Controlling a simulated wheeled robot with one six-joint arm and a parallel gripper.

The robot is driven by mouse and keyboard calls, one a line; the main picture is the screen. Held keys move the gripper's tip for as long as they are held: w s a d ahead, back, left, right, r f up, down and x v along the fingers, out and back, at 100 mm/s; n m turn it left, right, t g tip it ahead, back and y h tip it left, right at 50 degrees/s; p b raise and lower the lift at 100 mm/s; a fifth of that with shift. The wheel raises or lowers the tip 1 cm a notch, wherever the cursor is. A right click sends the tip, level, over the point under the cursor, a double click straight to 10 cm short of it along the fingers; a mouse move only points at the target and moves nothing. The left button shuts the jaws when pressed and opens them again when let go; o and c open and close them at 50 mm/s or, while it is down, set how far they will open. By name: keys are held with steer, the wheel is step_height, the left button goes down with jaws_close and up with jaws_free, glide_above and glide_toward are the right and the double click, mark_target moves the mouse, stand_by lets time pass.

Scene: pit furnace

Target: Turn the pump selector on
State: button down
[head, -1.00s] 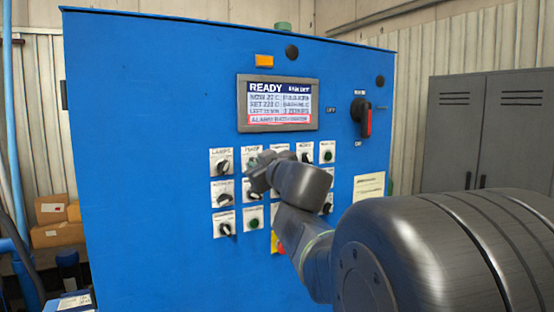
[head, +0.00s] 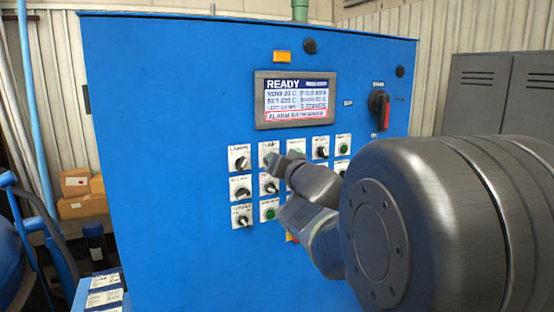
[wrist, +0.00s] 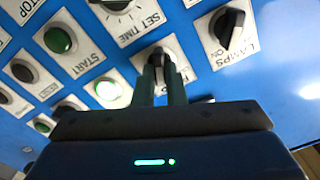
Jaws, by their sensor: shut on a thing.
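The pump selector (wrist: 157,57) is a black knob in a grey ring on a white plate, in the top row of the blue panel beside the lamps selector (wrist: 229,30). In the wrist view my gripper (wrist: 162,80) is shut on its knob, one finger on each side. The knob's bar points roughly up and down in that view, and its own label is hidden behind my gripper. In the head view my gripper (head: 275,160) covers most of the selector, under its label (head: 268,145).
The set time knob (wrist: 120,8), the green start button (wrist: 58,40) and a lit green button (wrist: 109,92) sit close by. A screen (head: 294,99) reading READY is above, with a red-handled switch (head: 379,104) to its right. Cardboard boxes (head: 80,190) stand left of the cabinet.

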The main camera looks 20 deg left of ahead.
steer(key=shift+m, duration=0.5)
steer(key=c, duration=1.5)
jaws_free()
steer(key=v, duration=1.3)
steer(key=shift+s+d, duration=0.25)
steer(key=shift+d, duration=0.05)
steer(key=x, duration=1.3)
steer(key=shift+w+a, duration=0.3)
